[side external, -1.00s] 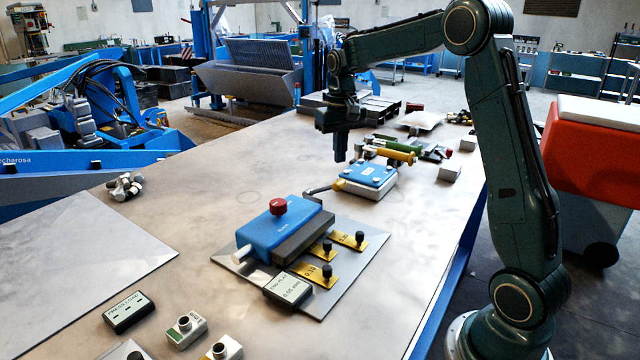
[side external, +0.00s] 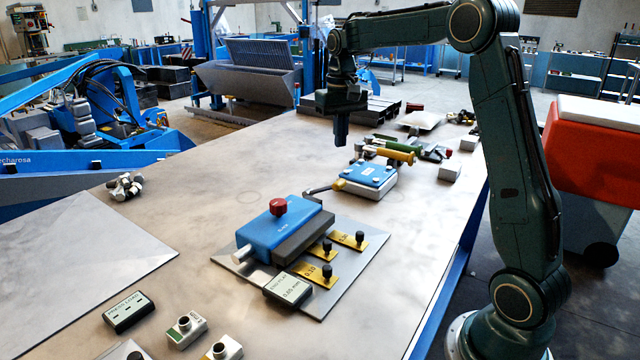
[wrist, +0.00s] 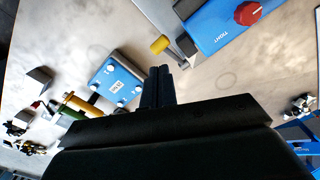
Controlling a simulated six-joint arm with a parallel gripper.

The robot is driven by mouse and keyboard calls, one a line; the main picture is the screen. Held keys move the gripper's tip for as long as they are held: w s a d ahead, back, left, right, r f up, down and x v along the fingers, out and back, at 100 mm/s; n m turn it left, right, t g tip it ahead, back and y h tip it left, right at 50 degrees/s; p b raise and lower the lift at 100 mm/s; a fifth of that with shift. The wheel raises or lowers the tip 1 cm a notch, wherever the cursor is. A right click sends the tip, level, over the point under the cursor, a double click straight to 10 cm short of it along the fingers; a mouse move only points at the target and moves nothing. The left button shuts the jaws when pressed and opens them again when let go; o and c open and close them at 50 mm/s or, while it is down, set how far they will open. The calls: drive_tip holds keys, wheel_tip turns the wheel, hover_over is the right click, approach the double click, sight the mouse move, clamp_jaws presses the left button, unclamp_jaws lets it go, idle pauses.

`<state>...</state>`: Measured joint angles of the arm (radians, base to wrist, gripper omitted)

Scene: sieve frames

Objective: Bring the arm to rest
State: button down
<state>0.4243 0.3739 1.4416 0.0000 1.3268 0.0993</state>
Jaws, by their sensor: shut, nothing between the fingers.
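My gripper (side external: 341,138) hangs pointing down above the back half of the table, behind and a little left of the blue-topped white box (side external: 366,177). Its fingers are shut and empty; they also show together in the wrist view (wrist: 158,84). The fingertips are clear of the table and touch nothing. The blue-topped box shows left of the fingers in the wrist view (wrist: 116,80). My upper arm rises on the right side of the side view and reaches left over the table.
A blue block with a red knob (side external: 282,224) sits on a metal plate (side external: 352,271) with brass tags. Yellow and green handled tools (side external: 398,155) lie beyond the box. Small devices (side external: 130,312) stand at the front left. The table's left middle (side external: 190,215) is mostly clear.

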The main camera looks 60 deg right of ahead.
drive_tip(key=s+a+r+n+t, duration=0.3)
drive_tip(key=s+a+r, duration=0.2)
drive_tip(key=s+a, duration=0.75)
drive_tip(key=s+a+f+n+t, duration=0.1)
drive_tip(key=s+a+f, duration=0.1)
drive_tip(key=s, duration=0.4)
drive_tip(key=s+a+f+n+t, duration=0.1)
drive_tip(key=s+a+f+n, duration=0.1)
drive_tip(key=s+a, duration=0.3)
drive_tip(key=shift+s+f+t, duration=0.3)
drive_tip(key=shift+s+f, duration=0.15)
drive_tip(key=shift+s, duration=0.4)
idle(1.1)
